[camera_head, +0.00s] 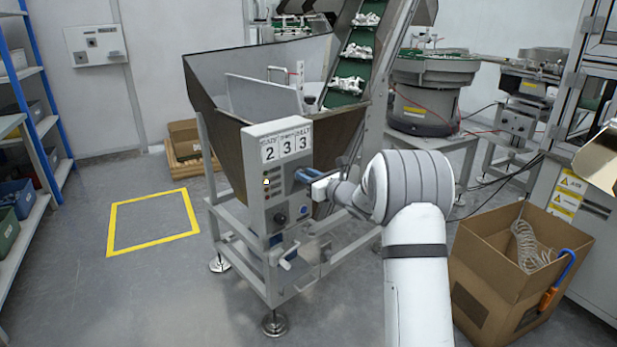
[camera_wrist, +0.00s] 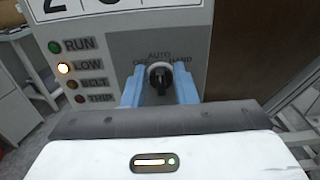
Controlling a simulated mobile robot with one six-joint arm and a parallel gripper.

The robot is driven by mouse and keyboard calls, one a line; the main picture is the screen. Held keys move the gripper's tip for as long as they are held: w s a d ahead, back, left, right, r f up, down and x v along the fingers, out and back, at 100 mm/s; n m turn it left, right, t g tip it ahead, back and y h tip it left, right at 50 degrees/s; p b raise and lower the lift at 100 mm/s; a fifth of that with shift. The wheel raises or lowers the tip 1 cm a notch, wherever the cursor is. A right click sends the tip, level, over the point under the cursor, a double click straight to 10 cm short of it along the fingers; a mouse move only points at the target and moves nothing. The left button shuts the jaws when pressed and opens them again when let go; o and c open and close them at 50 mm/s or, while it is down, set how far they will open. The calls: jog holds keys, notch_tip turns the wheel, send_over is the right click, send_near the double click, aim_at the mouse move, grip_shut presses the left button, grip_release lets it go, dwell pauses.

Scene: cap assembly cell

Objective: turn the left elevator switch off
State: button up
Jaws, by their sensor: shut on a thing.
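The elevator switch (camera_wrist: 160,78) is a black rotary knob on the grey control panel (camera_head: 257,208), under the labels OFF, AUTO and HAND. Its handle looks roughly upright, towards AUTO, though the exact pointer is hard to make out. My gripper (camera_wrist: 160,87) has one blue finger on each side of the knob and is shut on it. In the head view my gripper (camera_head: 307,176) reaches the panel face from the right and hides this knob. A second dark knob (camera_head: 280,218) sits lower on the panel.
The lamps RUN, LOW, BELT and TRIP sit left of the knob; the LOW lamp (camera_wrist: 64,68) is lit. The hopper (camera_head: 235,120) stands behind the panel. A cardboard box (camera_head: 490,270) stands at right. The yellow-marked floor (camera_head: 152,222) at left is clear.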

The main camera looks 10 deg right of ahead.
jog(key=shift+f+b, duration=0.1)
jog(key=shift+b, duration=0.2)
jog(key=n+b, duration=0.2)
jog(key=b, duration=0.2)
jog(key=n+b, duration=0.3)
jog(key=b, duration=0.2)
jog(key=n+b, duration=0.3)
jog(key=b, duration=0.1)
jog(key=shift+s+a+f, duration=0.2)
jog(key=shift+s+a, duration=0.05)
jog(key=shift+a, duration=0.05)
jog(key=shift+r+n+b, duration=0.1)
jog(key=shift+n+b, duration=0.25)
jog(key=shift+n, duration=0.05)
jog(key=o, duration=1)
jog(key=shift+c, duration=0.2)
